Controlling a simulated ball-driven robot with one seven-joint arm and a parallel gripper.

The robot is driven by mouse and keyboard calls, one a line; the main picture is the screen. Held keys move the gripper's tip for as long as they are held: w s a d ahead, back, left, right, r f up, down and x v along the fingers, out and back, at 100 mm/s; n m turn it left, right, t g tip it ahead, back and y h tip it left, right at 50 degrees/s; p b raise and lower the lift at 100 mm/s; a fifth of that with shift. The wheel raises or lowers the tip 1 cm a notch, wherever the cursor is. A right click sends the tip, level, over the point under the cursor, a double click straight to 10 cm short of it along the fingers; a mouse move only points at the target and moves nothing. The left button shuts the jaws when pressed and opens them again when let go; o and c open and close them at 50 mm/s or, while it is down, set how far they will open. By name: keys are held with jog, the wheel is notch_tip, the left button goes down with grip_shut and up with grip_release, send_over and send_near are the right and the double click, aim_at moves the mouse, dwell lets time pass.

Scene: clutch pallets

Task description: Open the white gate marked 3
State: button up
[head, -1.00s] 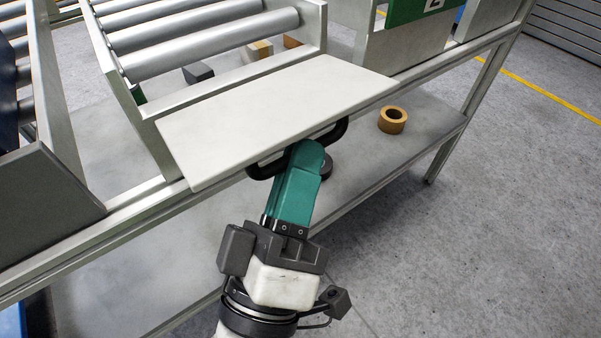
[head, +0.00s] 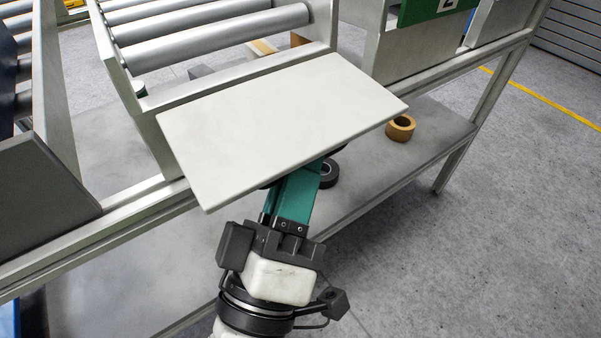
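The white gate (head: 285,125) is a flat, plain panel folded out from the front end of the roller lane, with its broad bare face upward. No number shows on this face. My gripper (head: 292,194) reaches under the gate's near edge from below; its teal fingers show only in part. The fingertips and the gate's handle are hidden beneath the panel, so I cannot see whether the fingers hold it.
The roller lane (head: 215,42) lies behind the gate. A dark grey gate (head: 40,190) stands at left and a green one (head: 425,10) at upper right. A tape roll (head: 400,128) and a black round object (head: 328,173) are on the lower shelf (head: 440,130).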

jog(key=o, duration=0.3)
jog(key=shift+o, duration=0.2)
jog(key=p+v, duration=0.1)
jog(key=v, duration=1)
jog(key=shift+w, duration=0.1)
